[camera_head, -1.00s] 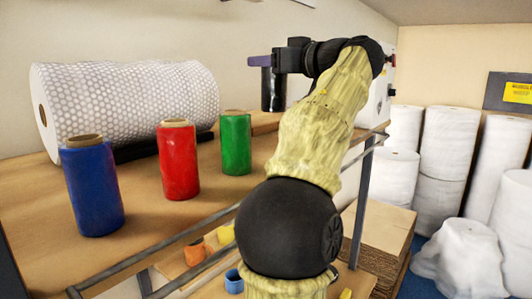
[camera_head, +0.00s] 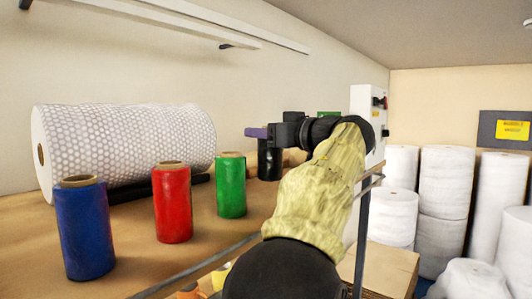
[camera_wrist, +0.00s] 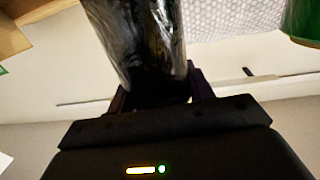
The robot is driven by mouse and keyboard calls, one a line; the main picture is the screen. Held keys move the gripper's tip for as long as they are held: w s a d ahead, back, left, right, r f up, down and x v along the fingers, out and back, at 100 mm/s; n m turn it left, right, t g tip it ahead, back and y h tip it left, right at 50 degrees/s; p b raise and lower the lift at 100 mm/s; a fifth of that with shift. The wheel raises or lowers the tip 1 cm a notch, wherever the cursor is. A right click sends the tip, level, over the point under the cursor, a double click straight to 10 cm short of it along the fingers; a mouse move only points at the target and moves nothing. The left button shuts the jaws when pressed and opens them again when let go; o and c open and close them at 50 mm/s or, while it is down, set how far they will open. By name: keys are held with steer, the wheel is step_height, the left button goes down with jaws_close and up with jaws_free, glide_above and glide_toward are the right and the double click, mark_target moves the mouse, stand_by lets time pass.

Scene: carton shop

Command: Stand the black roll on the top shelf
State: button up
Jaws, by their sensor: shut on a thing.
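The black roll (camera_head: 268,165) is upright near the right end of the top shelf (camera_head: 140,262), just right of and behind the green roll (camera_head: 231,188). I cannot tell whether its base touches the board. My gripper (camera_head: 258,132) comes in from the right and is shut on its upper part. In the wrist view the glossy black roll (camera_wrist: 138,40) sits between the two fingers (camera_wrist: 160,95) of my gripper, and its far end runs out of the picture.
A red roll (camera_head: 172,205) and a blue roll (camera_head: 84,230) stand in front of a large bubble-wrap roll (camera_head: 130,145). Brown cartons and a white electrical box (camera_head: 365,115) lie beyond the black roll. White rolls (camera_head: 447,185) stand on the floor at right.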

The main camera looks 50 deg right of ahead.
mark_target(266, 150)
steer(key=shift+s+f, duration=0.1)
steer(key=shift+f, duration=1.9)
steer(key=o, duration=1.1)
steer(key=shift+f, duration=0.15)
steer(key=shift+o, duration=0.2)
steer(key=s+b, duration=0.3)
steer(key=s, duration=0.9)
